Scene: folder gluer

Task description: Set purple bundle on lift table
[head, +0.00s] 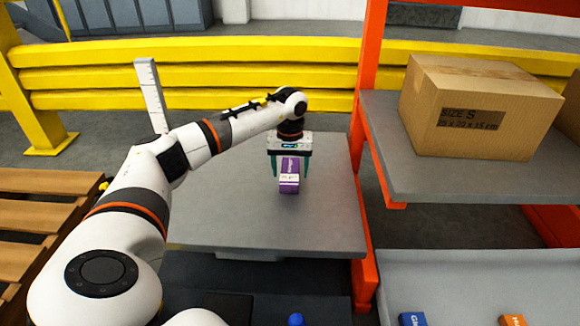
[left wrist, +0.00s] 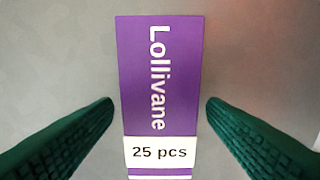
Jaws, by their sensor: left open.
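The purple bundle (head: 289,184) lies on the grey lift table (head: 210,220), right of the table's middle. In the left wrist view the bundle (left wrist: 160,70) shows a purple face with "Lollivane" and a white band reading "25 pcs". My left gripper (head: 290,172) is directly above the bundle, pointing down, with its green fingers on either side of it. In the left wrist view the fingers (left wrist: 158,110) are open, with a gap between each finger and the bundle. My right gripper is not in view.
An orange rack upright (head: 366,120) stands close to the table's right edge. Its grey shelf (head: 450,185) holds a cardboard box (head: 470,105). A lower surface (head: 480,285) has a blue item and an orange item. Yellow rails (head: 220,85) run behind, and a wooden pallet (head: 40,215) is at left.

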